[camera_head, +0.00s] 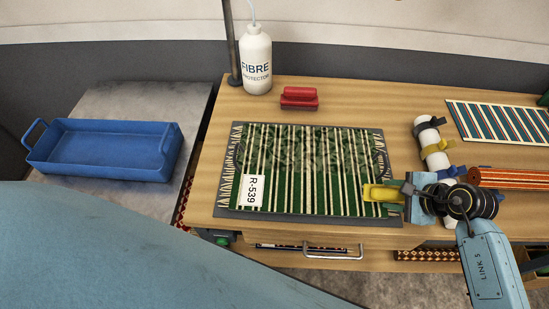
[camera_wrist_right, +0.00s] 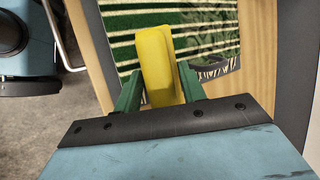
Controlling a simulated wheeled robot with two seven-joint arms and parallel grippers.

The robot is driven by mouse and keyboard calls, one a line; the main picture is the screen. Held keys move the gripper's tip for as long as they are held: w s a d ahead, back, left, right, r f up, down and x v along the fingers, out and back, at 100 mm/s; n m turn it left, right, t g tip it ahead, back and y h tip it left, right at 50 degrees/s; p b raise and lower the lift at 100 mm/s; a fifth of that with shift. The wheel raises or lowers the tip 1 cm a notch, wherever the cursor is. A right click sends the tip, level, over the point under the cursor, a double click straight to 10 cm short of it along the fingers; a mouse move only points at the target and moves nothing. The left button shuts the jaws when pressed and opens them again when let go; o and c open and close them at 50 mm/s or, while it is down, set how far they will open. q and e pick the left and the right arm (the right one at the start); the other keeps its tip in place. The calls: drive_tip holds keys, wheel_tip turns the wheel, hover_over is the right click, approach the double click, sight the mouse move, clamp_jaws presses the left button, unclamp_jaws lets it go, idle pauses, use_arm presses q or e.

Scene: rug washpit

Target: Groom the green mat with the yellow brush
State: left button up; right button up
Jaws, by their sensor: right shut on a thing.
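The green mat (camera_head: 305,165) with cream stripes lies flat on a grey pad on the wooden table, with a white tag reading R-539 (camera_head: 251,191) near its left front. Its upper middle looks ruffled and darker. My right gripper (camera_head: 398,196) is shut on the yellow brush (camera_head: 382,193), at the mat's right front corner. In the right wrist view the yellow brush (camera_wrist_right: 155,65) sits between the green fingers (camera_wrist_right: 158,88), over the striped mat (camera_wrist_right: 195,18). Whether the brush touches the mat, I cannot tell. My left gripper is out of view.
A white roll with straps (camera_head: 433,145), an orange rolled rug (camera_head: 510,177) and a blue striped mat (camera_head: 500,122) lie at right. A blue tray (camera_head: 105,149) sits on the left.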

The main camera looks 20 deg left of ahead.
drive_tip(key=shift+w+d, duration=0.2)
drive_tip(key=shift+d, duration=0.3)
drive_tip(key=shift+r+p, duration=2.45)
drive_tip(key=shift+r, duration=1.55)
